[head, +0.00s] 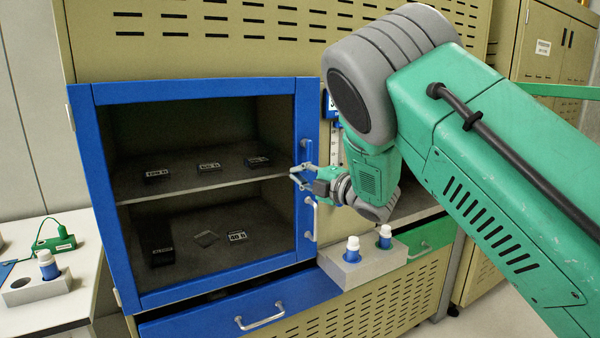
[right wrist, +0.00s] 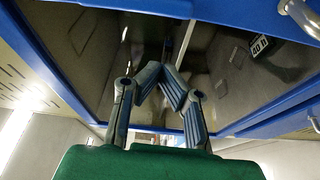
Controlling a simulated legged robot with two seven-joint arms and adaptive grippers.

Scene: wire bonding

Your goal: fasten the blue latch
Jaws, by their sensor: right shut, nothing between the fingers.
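A blue-framed cabinet door (head: 202,92) with a dark see-through panel appears closed in the head view. On its right edge a small blue upright piece (head: 304,150) looks like the blue latch; whether it is fastened I cannot tell. My right gripper (head: 296,176) is just below that piece, in front of the right frame, shut and empty. In the right wrist view its fingers (right wrist: 160,72) meet in front of the dark panel. I cannot tell whether they touch the door. My left gripper is not in view.
A metal handle (head: 312,218) sticks out below the gripper. A blue drawer (head: 215,318) lies under the cabinet. A grey block (head: 362,268) with two blue-and-white bottles stands at the lower right. Small labelled boxes lie on the shelf (head: 200,186). A white table (head: 60,315) is at left.

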